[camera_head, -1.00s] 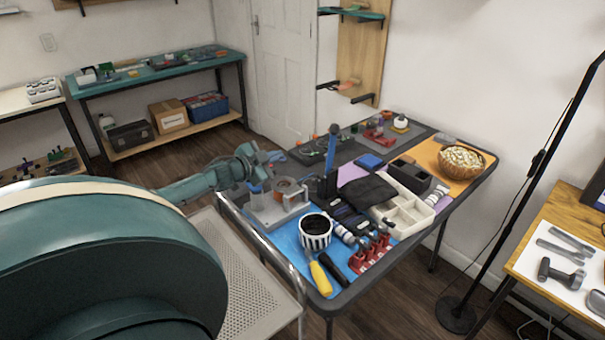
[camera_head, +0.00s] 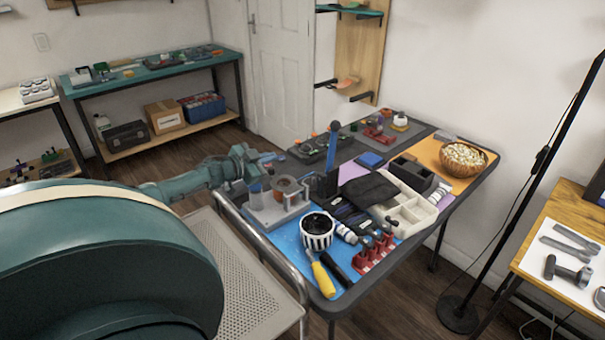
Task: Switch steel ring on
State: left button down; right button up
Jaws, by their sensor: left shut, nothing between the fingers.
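A grey boxy unit (camera_head: 270,212) stands on the blue mat at the near left of the work table. A brown ring-shaped part (camera_head: 289,186) sits on it, with steel posts beside it. I cannot tell for sure which part is the steel ring; no switch state is readable. My left arm, teal, comes in from the left. My left gripper (camera_head: 264,167) is just behind and left of the unit, small and partly lost among the parts. It is shut and empty. I cannot tell whether it touches the unit. My right gripper is not in view.
On the table, a striped cup (camera_head: 316,232), a yellow-handled tool (camera_head: 323,279), a red rack (camera_head: 374,252), a white organizer (camera_head: 410,218) and a bowl (camera_head: 463,157) crowd the surface. A perforated cart (camera_head: 240,265) adjoins the near left edge. A lamp pole stands right.

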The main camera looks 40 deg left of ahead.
pick_arm(q)
jog(key=shift+r, duration=0.1)
